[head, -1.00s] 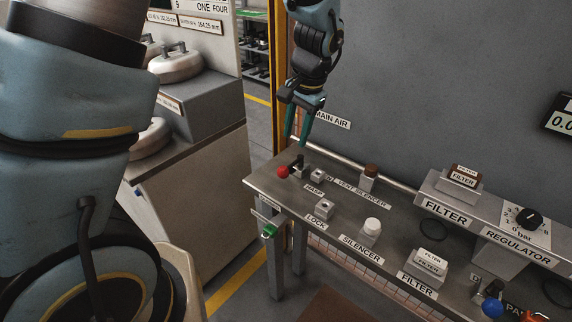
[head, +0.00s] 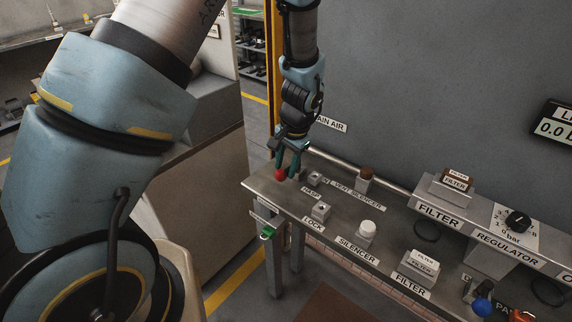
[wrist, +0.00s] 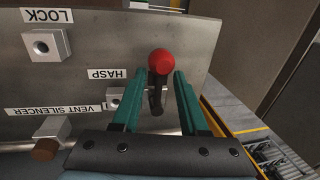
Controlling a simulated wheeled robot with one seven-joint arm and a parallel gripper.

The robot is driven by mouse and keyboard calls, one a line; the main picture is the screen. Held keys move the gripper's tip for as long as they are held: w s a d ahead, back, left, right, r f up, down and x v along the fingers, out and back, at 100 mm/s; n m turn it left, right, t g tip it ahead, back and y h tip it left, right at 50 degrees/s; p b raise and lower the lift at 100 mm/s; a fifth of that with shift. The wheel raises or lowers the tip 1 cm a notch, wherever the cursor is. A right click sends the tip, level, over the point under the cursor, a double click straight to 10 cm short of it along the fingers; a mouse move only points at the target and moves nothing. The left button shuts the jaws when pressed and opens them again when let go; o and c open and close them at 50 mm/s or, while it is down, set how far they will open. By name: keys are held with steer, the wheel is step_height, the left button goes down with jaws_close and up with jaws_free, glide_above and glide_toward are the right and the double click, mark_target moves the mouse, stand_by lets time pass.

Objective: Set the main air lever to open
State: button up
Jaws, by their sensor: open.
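The main air lever has a red ball knob (head: 281,174) and stands at the far left end of the grey bench. In the wrist view its red knob (wrist: 161,62) and dark shaft (wrist: 156,98) show beyond and between my fingers. My gripper (head: 288,164) points down at the lever and is open. In the wrist view the two green fingers of my gripper (wrist: 158,88) lie to either side of the shaft, with space on both sides. I cannot tell whether either finger touches it. The MAIN AIR label (head: 331,124) is on the wall behind, partly hidden by my arm.
The hasp block (head: 314,178) stands close to the right of the lever. The lock block (head: 321,211), vent silencer (head: 364,178), white silencer (head: 367,233) and filter blocks (head: 420,264) stand farther right along the bench (head: 290,200). A pipe (head: 350,168) runs along the wall.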

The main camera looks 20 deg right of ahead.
steer(key=c, duration=0.7)
jaws_close()
